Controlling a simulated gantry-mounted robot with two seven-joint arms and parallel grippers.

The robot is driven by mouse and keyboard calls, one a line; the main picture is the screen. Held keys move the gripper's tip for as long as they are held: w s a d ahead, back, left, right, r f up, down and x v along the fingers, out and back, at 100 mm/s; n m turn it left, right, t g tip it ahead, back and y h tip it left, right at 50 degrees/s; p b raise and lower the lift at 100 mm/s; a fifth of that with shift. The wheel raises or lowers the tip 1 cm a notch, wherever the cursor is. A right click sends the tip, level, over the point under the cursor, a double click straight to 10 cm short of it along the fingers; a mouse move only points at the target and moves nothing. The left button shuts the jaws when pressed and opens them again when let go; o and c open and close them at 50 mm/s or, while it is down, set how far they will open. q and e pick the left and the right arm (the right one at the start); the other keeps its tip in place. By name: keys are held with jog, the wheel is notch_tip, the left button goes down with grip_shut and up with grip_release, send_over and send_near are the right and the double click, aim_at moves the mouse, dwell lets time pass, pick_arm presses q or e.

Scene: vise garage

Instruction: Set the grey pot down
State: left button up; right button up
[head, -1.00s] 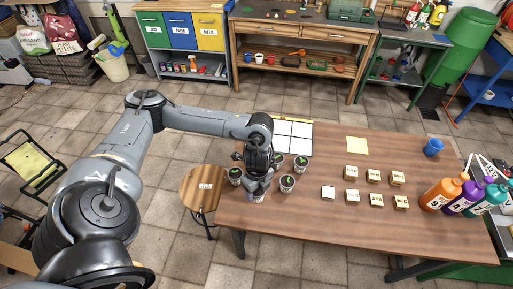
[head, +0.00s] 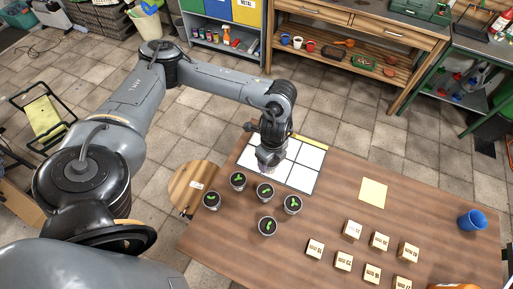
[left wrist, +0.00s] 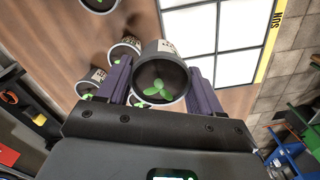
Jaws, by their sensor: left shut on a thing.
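My left gripper (head: 268,166) is over the left part of a white gridded panel (head: 307,157) with a yellow edge strip. In the left wrist view, the left gripper (left wrist: 162,95) is shut on a grey pot (left wrist: 178,49) with dark soil and a green seedling. The pot looks upright beside the white panel cells (left wrist: 238,38). Its base is hidden, so I cannot tell whether it touches anything. In the head view it is mostly hidden by the gripper. My right gripper is not in view.
Several potted seedlings (head: 265,191) stand close by on the wooden table (head: 225,240). Small labelled blocks (head: 343,261), a yellow sheet (head: 373,192) and a blue cup (head: 472,220) are to the right. A round wooden stool (head: 185,188) is at the left. The panel's right cells are clear.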

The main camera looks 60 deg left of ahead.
pick_arm(q)
jog(key=shift+w+a+f+b, duration=0.15)
jog(key=shift+a+f+b, duration=0.05)
jog(key=shift+a+b, duration=0.35)
jog(key=shift+s+a+f+b, duration=0.15)
jog(key=shift+a+f+b, duration=0.65)
jog(key=shift+a+f, duration=0.75)
jog(key=shift+s+a+f+b, duration=0.2)
jog(key=shift+a+f+b, duration=0.65)
jog(key=shift+a+f, duration=0.7)
jog(key=shift+s+a+f+b, duration=0.15)
jog(key=shift+a+f+b, duration=0.85)
jog(key=shift+a, duration=0.85)
jog(key=shift+f, duration=0.7)
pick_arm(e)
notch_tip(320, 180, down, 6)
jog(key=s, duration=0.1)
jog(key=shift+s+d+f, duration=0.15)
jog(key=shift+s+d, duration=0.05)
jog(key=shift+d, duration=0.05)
pick_arm(q)
jog(key=shift+f, duration=0.1)
jog(key=o, duration=1.1)
